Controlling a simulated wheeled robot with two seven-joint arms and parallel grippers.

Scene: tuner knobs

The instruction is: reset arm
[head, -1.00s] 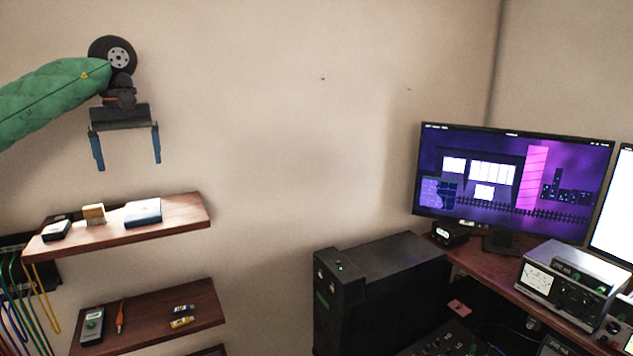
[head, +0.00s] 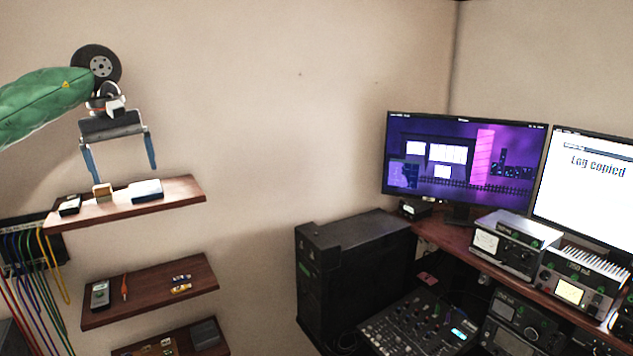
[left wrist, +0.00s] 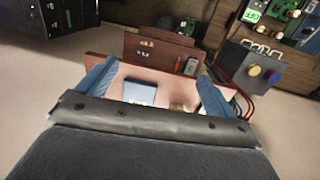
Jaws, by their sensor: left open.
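My left gripper (head: 119,160) is at the upper left of the head view, on my green-sleeved arm that comes in from the left. Its two blue fingers are spread apart and point down, with nothing between them. It appears above or in front of the upper wooden shelf (head: 176,194); the exact gap is hard to tell. In the left wrist view its blue fingers (left wrist: 155,88) stand wide apart, with the shelf and a blue box (left wrist: 140,93) seen beyond them. My right gripper does not show.
A lower shelf (head: 150,292) holds small items. Coloured cables (head: 35,280) hang at the left. A black cabinet (head: 350,265) stands right of the shelves. A desk with a purple monitor (head: 465,160), a white screen (head: 590,190) and a mixer (head: 420,322) is at right. The middle wall is bare.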

